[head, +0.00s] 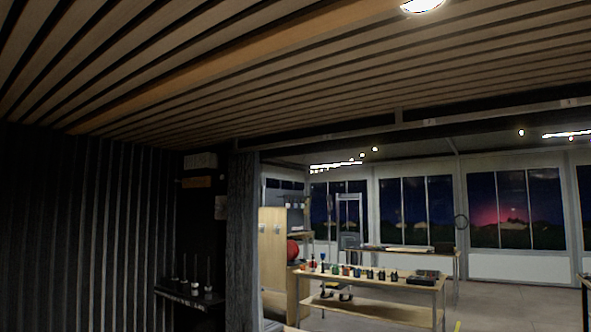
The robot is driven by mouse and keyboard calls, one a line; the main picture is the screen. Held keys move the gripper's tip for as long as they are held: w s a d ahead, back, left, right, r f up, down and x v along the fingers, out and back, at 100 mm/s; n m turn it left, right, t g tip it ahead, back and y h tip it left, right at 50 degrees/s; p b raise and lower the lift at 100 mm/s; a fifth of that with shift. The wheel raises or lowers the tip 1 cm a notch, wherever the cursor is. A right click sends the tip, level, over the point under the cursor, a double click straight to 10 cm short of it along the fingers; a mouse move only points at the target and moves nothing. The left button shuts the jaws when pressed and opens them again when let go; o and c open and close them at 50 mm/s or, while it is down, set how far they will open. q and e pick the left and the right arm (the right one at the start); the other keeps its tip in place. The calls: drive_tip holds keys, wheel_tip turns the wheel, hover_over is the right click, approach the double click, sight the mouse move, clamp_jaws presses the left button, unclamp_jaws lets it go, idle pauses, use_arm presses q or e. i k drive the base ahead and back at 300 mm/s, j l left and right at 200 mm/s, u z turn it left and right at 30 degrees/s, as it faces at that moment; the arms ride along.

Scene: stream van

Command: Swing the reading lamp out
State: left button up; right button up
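I cannot make out a reading lamp in the head view. A round lit ceiling light (422,5) is cut off by the top edge; it sits flush in the slatted wooden ceiling and shows no arm. Neither of my grippers is in view.
A dark ribbed wall (85,230) fills the left. Beyond the opening, a wooden bench (375,280) holds several small coloured items. Open floor (515,300) lies to its right.

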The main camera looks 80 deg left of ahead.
sight(213, 164)
drive_tip(key=j+u, duration=0.15)
drive_tip(key=u, duration=3.05)
